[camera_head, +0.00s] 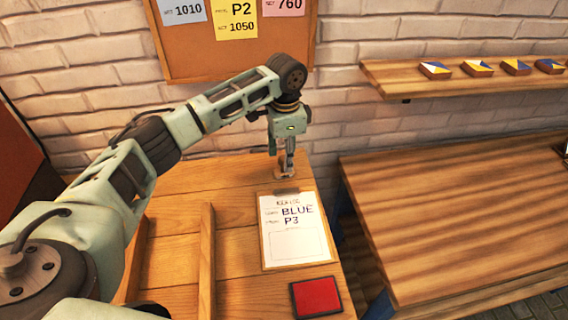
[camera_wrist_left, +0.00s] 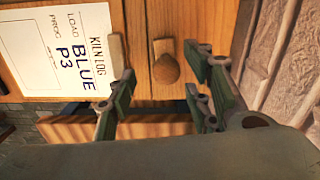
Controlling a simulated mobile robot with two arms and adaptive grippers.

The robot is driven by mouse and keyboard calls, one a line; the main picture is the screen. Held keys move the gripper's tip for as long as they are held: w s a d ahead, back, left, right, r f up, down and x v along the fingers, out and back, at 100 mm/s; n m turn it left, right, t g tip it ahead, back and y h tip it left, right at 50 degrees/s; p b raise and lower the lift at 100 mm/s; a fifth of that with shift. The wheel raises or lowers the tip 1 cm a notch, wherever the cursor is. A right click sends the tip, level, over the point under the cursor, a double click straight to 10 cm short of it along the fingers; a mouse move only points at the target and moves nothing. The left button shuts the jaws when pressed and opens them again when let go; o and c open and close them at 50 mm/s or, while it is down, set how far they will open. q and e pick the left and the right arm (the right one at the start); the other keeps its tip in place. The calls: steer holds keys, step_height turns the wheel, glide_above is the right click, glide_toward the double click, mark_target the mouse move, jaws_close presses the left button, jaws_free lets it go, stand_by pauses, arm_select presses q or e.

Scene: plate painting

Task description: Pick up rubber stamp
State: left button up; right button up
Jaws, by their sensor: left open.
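The rubber stamp (camera_wrist_left: 166,66) is a wooden piece with a rounded knob. In the left wrist view it stands on the wooden table just above the clipboard's top edge. In the head view it shows only partly, at the table's back edge (camera_head: 284,175) under my gripper. My left gripper (camera_head: 287,160) points down over it. In the left wrist view the open left gripper (camera_wrist_left: 162,72) has its fingers on either side of the stamp in the picture, with visible gaps. I cannot tell how far above it the fingertips are. My right gripper is not in view.
A clipboard (camera_head: 292,246) with a kiln log reading BLUE P3 lies in front of the stamp. A red ink pad (camera_head: 316,297) lies nearer the front edge. A wooden rail (camera_head: 206,262) is at left. A brick wall (camera_head: 345,110) rises close behind.

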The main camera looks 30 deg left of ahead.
arm_select(q)
steer(key=f, duration=0.1)
steer(key=f+p, duration=0.1)
steer(key=f, duration=0.2)
steer(key=shift+w+a+f, duration=0.25)
steer(key=shift+a+f, duration=0.05)
steer(key=shift+f, duration=0.5)
jaws_close()
steer(key=shift+r, duration=0.1)
steer(key=shift+r, duration=0.45)
steer(key=r, duration=0.1)
steer(key=d+r+b, duration=0.1)
steer(key=r, duration=0.1)
steer(key=shift+d+r, duration=0.1)
steer(key=shift+r, duration=0.15)
steer(key=s+d+r+b, duration=0.1)
steer(key=d+r, duration=0.5)
steer(key=d, duration=0.4)
steer(key=shift+d+r+b, duration=0.25)
steer(key=shift+b, duration=0.15)
